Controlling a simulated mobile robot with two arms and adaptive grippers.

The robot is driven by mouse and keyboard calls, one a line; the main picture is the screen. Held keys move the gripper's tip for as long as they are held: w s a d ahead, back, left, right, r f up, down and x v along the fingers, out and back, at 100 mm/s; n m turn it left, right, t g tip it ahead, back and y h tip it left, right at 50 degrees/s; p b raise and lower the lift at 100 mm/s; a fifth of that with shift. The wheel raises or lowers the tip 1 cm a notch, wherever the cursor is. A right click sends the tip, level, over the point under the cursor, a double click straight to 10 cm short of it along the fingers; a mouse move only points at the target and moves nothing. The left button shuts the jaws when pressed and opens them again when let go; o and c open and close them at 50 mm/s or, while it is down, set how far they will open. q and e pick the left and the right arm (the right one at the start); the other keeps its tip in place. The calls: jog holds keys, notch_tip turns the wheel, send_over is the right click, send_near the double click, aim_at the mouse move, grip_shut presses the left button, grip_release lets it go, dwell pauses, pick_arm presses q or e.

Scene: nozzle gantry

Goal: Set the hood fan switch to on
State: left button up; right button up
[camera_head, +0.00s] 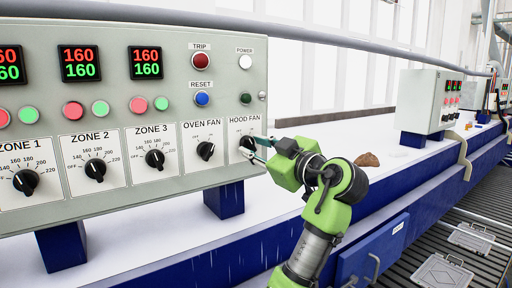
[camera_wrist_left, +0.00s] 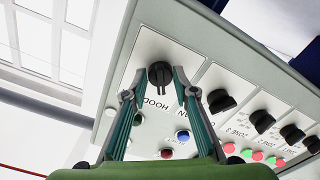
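The hood fan switch (camera_head: 247,143) is a black rotary knob on a white plate labelled HOOD FAN, at the right end of the grey control panel (camera_head: 105,28). Its pointer setting cannot be read, since my fingers partly cover it in the head view. My left gripper (camera_head: 257,148) is at the knob, with its fingers apart. In the left wrist view the knob (camera_wrist_left: 160,75) sits between the two fingertips (camera_wrist_left: 157,80), one on each side. The right finger is very close to it; contact cannot be told. My right gripper is not in view.
The oven fan knob (camera_head: 205,150) is just left of the hood fan plate. Above are a white power lamp (camera_head: 245,62), a red trip lamp (camera_head: 201,61) and a blue reset button (camera_head: 202,99). A second control box (camera_head: 425,100) stands farther right.

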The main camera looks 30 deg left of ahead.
pick_arm(q)
jog(key=shift+s+d+r, duration=0.1)
grip_shut()
jog(key=shift+m+b, duration=0.85)
jog(key=shift+m, duration=0.45)
jog(key=m+b, duration=0.1)
jog(key=m, duration=0.1)
jog(key=shift+m, duration=0.4)
jog(key=m, duration=0.3)
jog(key=shift+s, duration=0.1)
jog(key=shift+r+m, duration=0.15)
jog(key=shift+m, duration=1.55)
